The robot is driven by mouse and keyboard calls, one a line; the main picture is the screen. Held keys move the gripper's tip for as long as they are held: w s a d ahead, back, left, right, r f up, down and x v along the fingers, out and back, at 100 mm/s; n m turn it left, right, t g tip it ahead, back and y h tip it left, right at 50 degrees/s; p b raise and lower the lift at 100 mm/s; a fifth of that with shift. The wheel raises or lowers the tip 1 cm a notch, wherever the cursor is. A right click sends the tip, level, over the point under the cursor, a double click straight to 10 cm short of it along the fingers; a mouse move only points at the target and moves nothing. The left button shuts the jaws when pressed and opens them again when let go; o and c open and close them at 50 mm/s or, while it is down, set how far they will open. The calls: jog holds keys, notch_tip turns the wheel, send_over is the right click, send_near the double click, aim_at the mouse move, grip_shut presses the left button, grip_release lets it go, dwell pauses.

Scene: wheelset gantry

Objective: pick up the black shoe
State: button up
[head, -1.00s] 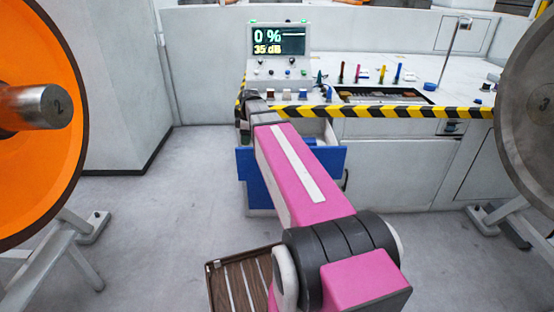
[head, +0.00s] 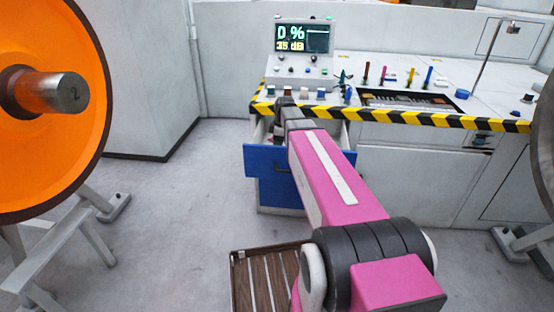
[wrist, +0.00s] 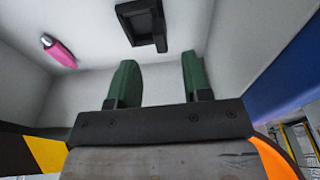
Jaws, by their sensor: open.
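A black shoe (wrist: 143,24), a small blocky piece with a recess, lies on the pale floor of a drawer at the top of the wrist view. My gripper (wrist: 158,76) is open with its two green fingers apart and nothing between them. The shoe lies beyond the fingertips, roughly in line with the space between them, and is not touched. In the head view my arm reaches to the open blue-fronted drawer (head: 264,161). My fingers and the shoe are hidden there.
A pink piece (wrist: 60,52) with a light end lies left of the shoe. Black-and-yellow tape edges the worktop (head: 400,113) above the drawer. A control box (head: 303,52) stands on it. An orange wheel (head: 50,110) is at left; a slatted wooden step (head: 262,280) sits below.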

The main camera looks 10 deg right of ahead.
jog(key=shift+w+a+f, duration=0.1)
jog(key=shift+a+f, duration=0.15)
jog(key=shift+f, duration=1.2)
jog(key=shift+a+f, duration=0.2)
jog(key=shift+f, duration=1.2)
grip_shut()
